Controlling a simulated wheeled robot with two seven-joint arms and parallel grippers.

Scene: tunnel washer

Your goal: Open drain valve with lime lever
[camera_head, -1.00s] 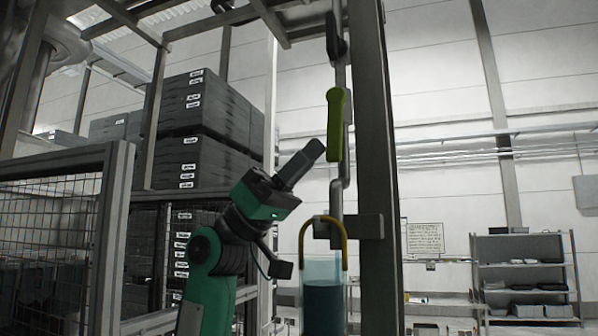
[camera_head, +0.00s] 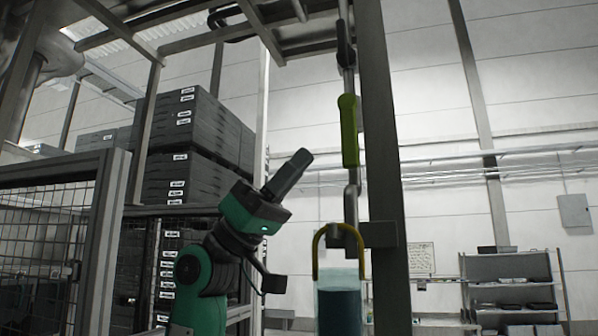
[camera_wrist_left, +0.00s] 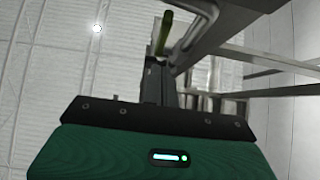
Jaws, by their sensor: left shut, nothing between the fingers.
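The lime lever (camera_head: 349,131) hangs upright along a grey vertical pipe (camera_head: 351,201) in the head view. My left gripper (camera_head: 303,156) is shut and empty. It points up and to the right, left of the lever and slightly below its middle, with a visible gap between them. In the left wrist view the lime lever (camera_wrist_left: 163,33) shows at the top, beyond the dark fingers (camera_wrist_left: 153,82). My right gripper is not in view.
A dark post (camera_head: 384,180) stands just right of the lever. Below are a yellow hoop (camera_head: 319,250) and a clear container with dark blue liquid (camera_head: 339,304). Grey stacked crates (camera_head: 185,140) and a mesh fence (camera_head: 45,240) are at left. A shelf (camera_head: 510,285) stands at right.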

